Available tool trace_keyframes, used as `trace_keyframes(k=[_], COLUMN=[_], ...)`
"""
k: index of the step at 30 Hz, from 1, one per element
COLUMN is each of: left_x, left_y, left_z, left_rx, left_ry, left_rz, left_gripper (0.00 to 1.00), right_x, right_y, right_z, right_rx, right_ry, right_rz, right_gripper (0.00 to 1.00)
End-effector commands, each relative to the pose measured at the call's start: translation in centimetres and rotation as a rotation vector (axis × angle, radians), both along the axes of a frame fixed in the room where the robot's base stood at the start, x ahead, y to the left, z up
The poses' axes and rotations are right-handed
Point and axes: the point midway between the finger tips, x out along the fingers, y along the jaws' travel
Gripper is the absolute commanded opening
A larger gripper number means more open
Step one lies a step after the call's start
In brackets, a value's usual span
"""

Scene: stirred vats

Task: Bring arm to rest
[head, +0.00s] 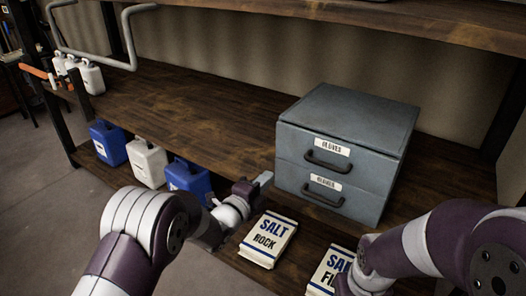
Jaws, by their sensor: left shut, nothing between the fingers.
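My left gripper (264,181) is over the lower shelf level, just left of the grey drawer cabinet (347,145). Its fingers are shut with nothing between them, and their tips are close to the cabinet's front left side. I cannot tell if they touch it. My right arm (425,245) comes in from the right, in front of the cabinet. Its hand end is low at the bottom edge, by a bag marked SALT FI... (330,268). Its fingers cannot be made out.
A bag marked SALT ROCK (268,240) lies between my arms. Blue jugs (108,143) (187,178) and a white jug (147,161) stand on the lower shelf at left. Small white bottles (91,77) stand by a grey pipe rail (95,60).

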Motion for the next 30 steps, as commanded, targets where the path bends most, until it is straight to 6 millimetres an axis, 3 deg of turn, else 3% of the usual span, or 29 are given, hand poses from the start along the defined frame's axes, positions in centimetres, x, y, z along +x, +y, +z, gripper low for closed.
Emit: trace_keyframes(k=[2,4,6,8,10,12,15,18,19,22,30], left_x=[0.0,0.1,-0.7,-3.1,-8.2,-14.3,-22.5,-28.4,-29.5,-29.9,-29.5], left_y=[0.0,0.4,1.8,4.4,9.1,13.0,16.5,18.2,18.5,19.3,19.6], left_z=[0.0,-1.4,-5.7,-9.3,-10.1,-9.2,-6.1,-2.4,-1.3,1.7,2.3], left_rx=[-0.016,-0.07,-0.138,-0.233,-0.39,-0.536,-0.699,-0.805,-0.829,-0.906,-0.928], left_ry=[0.012,0.127,0.386,0.702,1.066,1.312,1.51,1.601,1.61,1.575,1.558], left_rz=[0.0,0.023,0.113,0.285,0.605,0.923,1.292,1.517,1.547,1.544,1.539], left_gripper=[0.0,0.0,0.0,0.0,0.0,0.0,0.0,0.0,0.0,0.0,0.0], right_x=[0.0,0.0,0.0,0.0,0.0,0.0,0.0,0.0,0.0,0.0,0.0], right_y=[0.0,0.0,0.0,0.0,0.0,0.0,0.0,0.0,0.0,0.0,0.0], right_z=[0.0,0.0,0.0,0.3,2.1,3.7,5.7,7.6,8.2,9.5,9.7], right_rx=[0.0,0.0,0.0,0.0,0.0,0.0,0.0,0.0,0.0,0.0,0.0], right_ry=[0.0,0.0,0.0,0.0,0.001,0.0,0.0,0.0,0.0,0.0,0.0], right_rz=[0.0,0.0,0.0,0.0,0.0,0.0,0.0,0.0,0.0,0.0,0.0], right_gripper=[0.47,0.47,0.47,0.47,0.47,0.47,0.47,0.47,0.47,0.47,0.47])
